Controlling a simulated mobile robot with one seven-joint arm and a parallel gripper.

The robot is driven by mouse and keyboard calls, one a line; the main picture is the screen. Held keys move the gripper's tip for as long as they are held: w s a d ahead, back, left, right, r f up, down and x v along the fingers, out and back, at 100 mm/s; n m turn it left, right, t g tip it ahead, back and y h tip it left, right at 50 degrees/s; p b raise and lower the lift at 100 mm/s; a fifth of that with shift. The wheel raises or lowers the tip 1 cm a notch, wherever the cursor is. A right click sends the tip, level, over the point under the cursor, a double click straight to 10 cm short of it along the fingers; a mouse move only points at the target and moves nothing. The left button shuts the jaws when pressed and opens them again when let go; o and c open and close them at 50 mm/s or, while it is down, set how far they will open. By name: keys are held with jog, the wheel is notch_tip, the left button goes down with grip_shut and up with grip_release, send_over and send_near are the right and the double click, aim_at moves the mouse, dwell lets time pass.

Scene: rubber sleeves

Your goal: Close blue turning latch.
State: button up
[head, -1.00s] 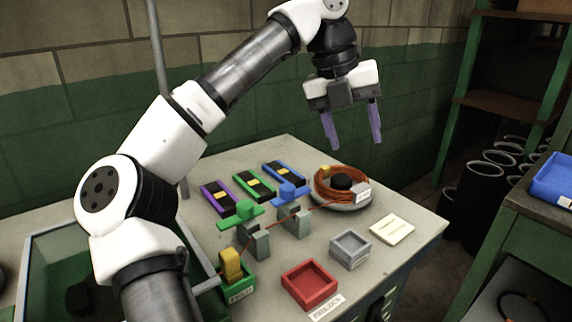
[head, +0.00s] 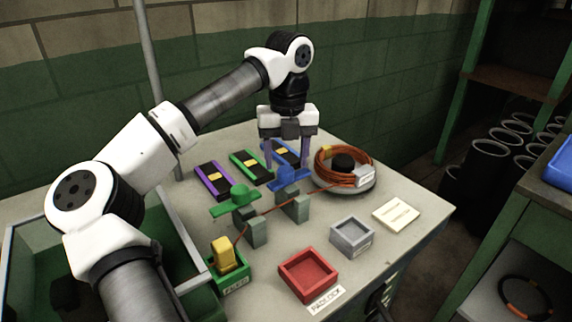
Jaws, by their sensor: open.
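The blue turning latch (head: 288,177) sits on top of a grey slotted block (head: 292,205) in the middle of the bench. A thin orange-red cable runs past this block. My gripper (head: 287,166) points down just above and around the blue latch, with its purple fingers apart, one to each side. I cannot tell whether the fingers touch the latch. A matching green latch (head: 235,200) sits on another grey block (head: 250,228) to the left and nearer. Its bar lies across the block.
Purple, green and blue trays (head: 250,167) lie behind the latches. A cable coil (head: 343,168) sits to the right. A red box (head: 308,276), a grey box (head: 351,237), a cream card (head: 396,214) and a green box with a yellow piece (head: 224,254) stand in front.

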aim_at(290, 174)
jog(key=shift+f, duration=1.35)
jog(key=shift+c, duration=0.5)
jog(key=c, duration=0.9)
